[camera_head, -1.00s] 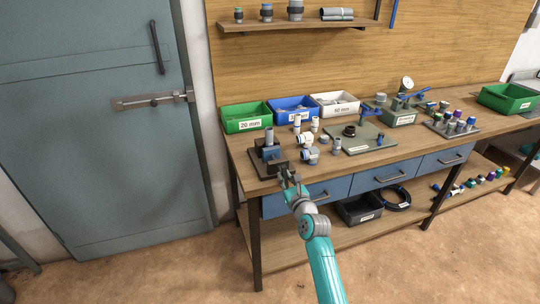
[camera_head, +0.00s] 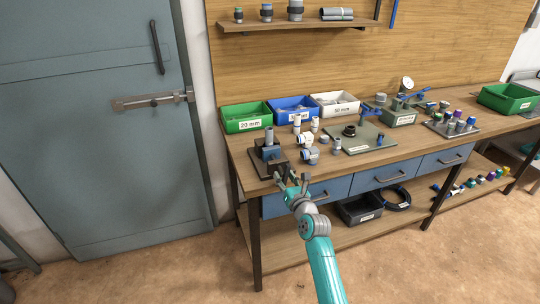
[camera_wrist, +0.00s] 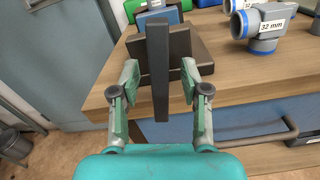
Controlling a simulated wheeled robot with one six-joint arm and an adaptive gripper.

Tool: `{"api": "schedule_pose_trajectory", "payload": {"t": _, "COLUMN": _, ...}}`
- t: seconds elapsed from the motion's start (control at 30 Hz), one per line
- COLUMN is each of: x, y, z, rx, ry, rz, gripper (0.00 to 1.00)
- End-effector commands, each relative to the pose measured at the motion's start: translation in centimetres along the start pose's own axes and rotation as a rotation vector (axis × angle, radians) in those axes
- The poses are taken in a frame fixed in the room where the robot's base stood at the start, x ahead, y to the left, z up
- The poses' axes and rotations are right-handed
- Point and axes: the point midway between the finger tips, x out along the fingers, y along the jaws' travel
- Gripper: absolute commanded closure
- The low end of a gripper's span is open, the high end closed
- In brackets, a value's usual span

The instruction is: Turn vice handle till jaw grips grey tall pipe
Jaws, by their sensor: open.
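The dark vice (camera_head: 264,171) stands at the left front corner of the bench, with a blue-grey jaw block. The grey tall pipe (camera_head: 269,136) stands upright at the vice; I cannot tell whether the jaw touches it. In the wrist view the vice handle (camera_wrist: 158,75) is a dark upright bar in front of the vice body (camera_wrist: 185,55). My gripper (camera_head: 293,184) is at the bench's front edge by the vice. Its two fingers (camera_wrist: 160,82) are spread either side of the handle, with gaps. The pipe is not visible in the wrist view.
White-and-blue fittings (camera_head: 310,155) stand close right of the vice; one labelled 32 mm (camera_wrist: 264,25) shows in the wrist view. A green bin (camera_head: 246,125) is behind. Blue drawers (camera_head: 325,193) with handles lie below the bench edge.

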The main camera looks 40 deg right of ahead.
Motion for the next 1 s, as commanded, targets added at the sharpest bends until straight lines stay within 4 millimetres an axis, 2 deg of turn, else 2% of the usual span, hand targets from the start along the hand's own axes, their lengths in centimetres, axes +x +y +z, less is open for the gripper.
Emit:
{"api": "schedule_pose_trajectory", "payload": {"t": 0.17, "x": -0.6, "y": 0.0, "z": 0.0, "rx": 0.0, "ry": 0.0, "rz": 0.0, "gripper": 0.54}}
{"api": "schedule_pose_trajectory", "payload": {"t": 0.8, "x": -6.1, "y": 0.0, "z": 0.0, "rx": 0.0, "ry": -0.001, "rz": -0.001, "gripper": 0.54}}
{"api": "schedule_pose_trajectory", "payload": {"t": 1.0, "x": -7.0, "y": 0.0, "z": 0.0, "rx": 0.0, "ry": -0.001, "rz": 0.0, "gripper": 0.54}}
